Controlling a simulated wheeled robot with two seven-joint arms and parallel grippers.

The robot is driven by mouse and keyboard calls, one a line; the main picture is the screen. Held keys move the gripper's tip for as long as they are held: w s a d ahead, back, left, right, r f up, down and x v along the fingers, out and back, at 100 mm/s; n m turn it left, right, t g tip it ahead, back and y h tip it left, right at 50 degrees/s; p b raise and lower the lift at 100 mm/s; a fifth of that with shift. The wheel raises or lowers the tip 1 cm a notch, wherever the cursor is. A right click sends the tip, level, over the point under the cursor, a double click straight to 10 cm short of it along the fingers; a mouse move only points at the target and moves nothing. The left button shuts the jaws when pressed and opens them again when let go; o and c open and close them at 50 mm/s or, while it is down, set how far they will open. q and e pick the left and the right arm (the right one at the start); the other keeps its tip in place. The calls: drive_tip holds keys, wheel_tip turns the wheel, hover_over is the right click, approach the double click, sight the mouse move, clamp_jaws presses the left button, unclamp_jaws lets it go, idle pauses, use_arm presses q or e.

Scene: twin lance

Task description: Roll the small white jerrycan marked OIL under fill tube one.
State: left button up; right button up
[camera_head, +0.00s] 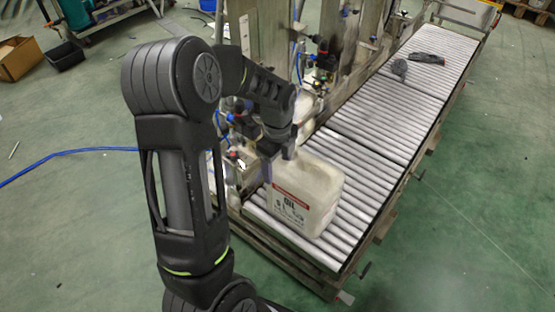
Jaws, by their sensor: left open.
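The small white jerrycan (303,198) stands upright on the near end of the roller conveyor. Its near face has a red band and the printed word OIL. My left gripper (284,150) is at the jerrycan's top, at its far left side. The gripper is open, but its fingers are small and partly hidden, so I cannot tell if they touch the can. My left arm covers much of the left and middle of the view. Fill tube one cannot be made out clearly among the machine parts behind the gripper. My right gripper is not in view.
The roller conveyor (372,137) runs from the jerrycan to the far right, and its middle rollers are clear. Dark objects (428,58) lie near its far end. The filling machine frame (350,45) stands along its left side. A blue hose (70,152) lies on the green floor.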

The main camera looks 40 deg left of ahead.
use_arm(q)
drive_tip(key=shift+f, duration=1.7)
clamp_jaws()
